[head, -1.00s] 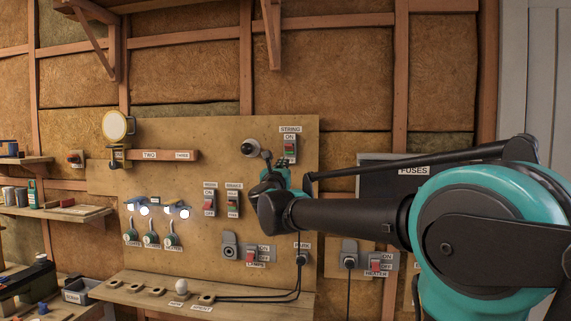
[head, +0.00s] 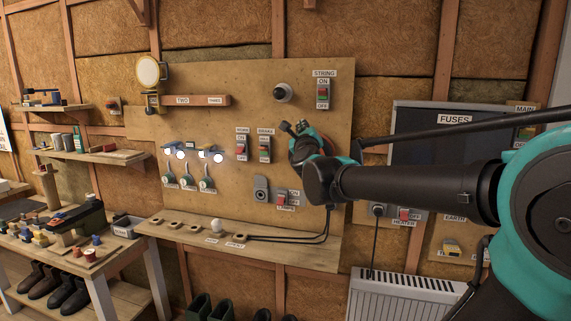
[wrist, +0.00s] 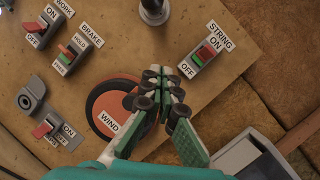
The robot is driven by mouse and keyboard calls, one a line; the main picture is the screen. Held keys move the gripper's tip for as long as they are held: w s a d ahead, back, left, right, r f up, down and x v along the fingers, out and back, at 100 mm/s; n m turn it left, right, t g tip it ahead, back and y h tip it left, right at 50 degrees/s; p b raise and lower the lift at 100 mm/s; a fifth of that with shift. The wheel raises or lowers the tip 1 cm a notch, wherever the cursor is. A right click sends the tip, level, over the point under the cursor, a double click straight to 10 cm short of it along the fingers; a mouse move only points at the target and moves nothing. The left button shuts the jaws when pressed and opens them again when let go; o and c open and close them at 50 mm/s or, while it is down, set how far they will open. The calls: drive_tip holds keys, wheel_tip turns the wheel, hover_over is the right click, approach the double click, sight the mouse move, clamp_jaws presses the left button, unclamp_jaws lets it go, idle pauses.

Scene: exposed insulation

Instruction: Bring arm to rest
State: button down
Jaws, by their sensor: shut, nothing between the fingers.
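My gripper (wrist: 160,92) shows in the wrist view with its fingertips close together and nothing between them. It is in front of the plywood board, over the right part of a round orange WIND disc (wrist: 104,104). I cannot tell whether it touches the disc.
The board (head: 215,120) carries WORK (head: 242,148) and BRAKE (head: 265,149) switches, a dark knob (head: 283,92) and several hanging round tags. A ledge (head: 180,242) with cables juts out below. A FUSES panel (head: 425,150) and a radiator (head: 400,296) are at right, a workbench at left.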

drive_tip(key=s+f+n+g+y, duration=0.3)
drive_tip(key=s+f+n+g, duration=0.15)
drive_tip(key=f+n, duration=0.7)
drive_tip(key=s+f+n+g+y, duration=0.25)
drive_tip(key=s+f+n, duration=0.4)
drive_tip(key=f, duration=0.75)
drive_tip(key=s+d+f+n+g+h, duration=0.2)
drive_tip(key=s+d+f+n+g, duration=0.2)
drive_tip(key=s+f, duration=0.5)
drive_tip(key=s+d+f+n+g+h, duration=0.3)
drive_tip(key=s+d+f+n+g, duration=0.2)
drive_tip(key=s+f, duration=0.5)
wheel_tip(320, 180, down, 3)
drive_tip(key=shift+d+f+n, duration=0.1)
drive_tip(key=shift+d+n, duration=0.85)
drive_tip(key=shift+n, duration=0.15)
drive_tip(key=shift+s, duration=0.1)
